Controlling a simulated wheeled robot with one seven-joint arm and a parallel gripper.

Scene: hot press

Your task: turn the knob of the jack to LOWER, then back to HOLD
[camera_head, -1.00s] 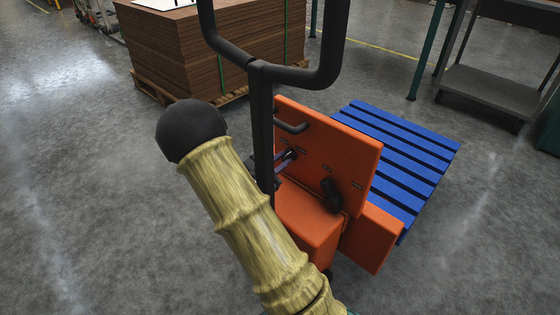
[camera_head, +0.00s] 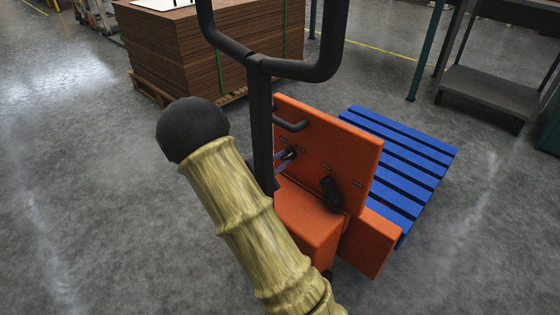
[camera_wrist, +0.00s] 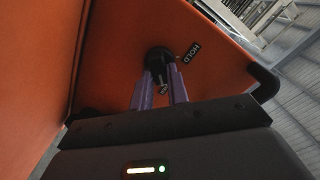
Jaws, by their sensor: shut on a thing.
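The orange jack (camera_head: 345,150) stands ahead of me, with an upright panel and a black push handle (camera_head: 335,45). Its black knob (camera_wrist: 159,58) is on the orange panel in the wrist view, with a black HOLD label (camera_wrist: 192,52) beside it. My gripper (camera_wrist: 160,85) has its two purple fingers closed on the knob. In the head view, the gripper (camera_head: 283,161) reaches the panel's left part, partly hidden behind the handle's post. The knob's pointing direction is hard to tell, as the fingers cover part of it.
A second black fitting (camera_head: 331,194) sits lower right on the panel. A black grab bar (camera_head: 291,124) is at its upper left. A blue slatted platform (camera_head: 405,150) lies behind the jack. Stacked brown boards (camera_head: 200,50) and a grey cart (camera_head: 490,92) stand further back.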

